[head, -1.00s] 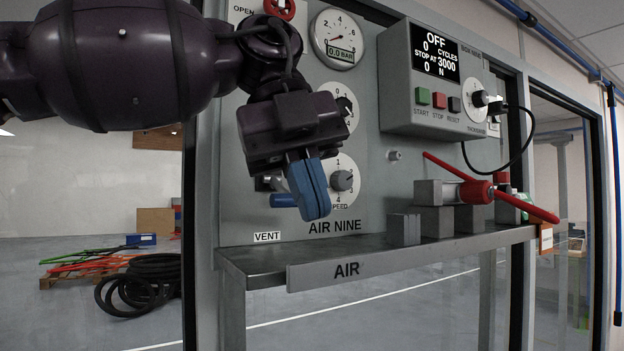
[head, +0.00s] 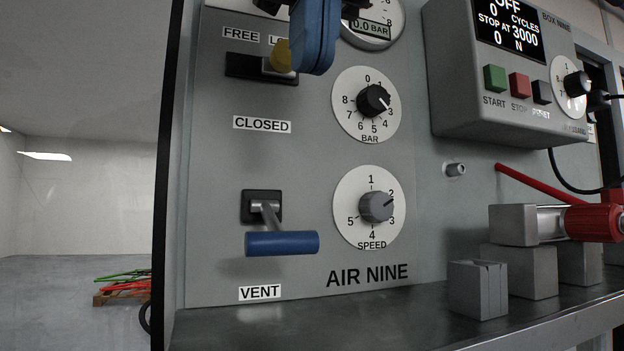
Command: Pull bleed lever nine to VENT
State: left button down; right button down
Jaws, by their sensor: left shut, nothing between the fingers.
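The bleed lever (head: 282,243) has a blue horizontal bar handle on a grey arm that comes out of a dark slot plate on the grey AIR NINE panel (head: 300,185). Its handle hangs below the slot, a little above the VENT label (head: 260,292) and well below the CLOSED label (head: 262,125). My left gripper (head: 313,55) is at the top of the view, with its blue fingers shut and empty. It is well above the lever and apart from it, and it partly covers a yellow knob (head: 279,57). My right gripper is not in view.
A BAR knob (head: 374,100) and a SPEED knob (head: 376,207) are to the right of the lever. A control box (head: 500,75) juts out at upper right. Grey blocks (head: 478,288) and a red-handled part (head: 592,222) stand on the shelf (head: 330,325). The space before the lever is clear.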

aim_at(273, 224)
pick_arm(q)
jog(key=w+a+f, duration=0.1)
jog(key=w+f, duration=0.3)
jog(key=f, duration=0.7)
jog(key=shift+w+a+f+p, duration=0.2)
jog(key=shift+a+f+p, duration=0.15)
jog(key=shift+f+p, duration=0.05)
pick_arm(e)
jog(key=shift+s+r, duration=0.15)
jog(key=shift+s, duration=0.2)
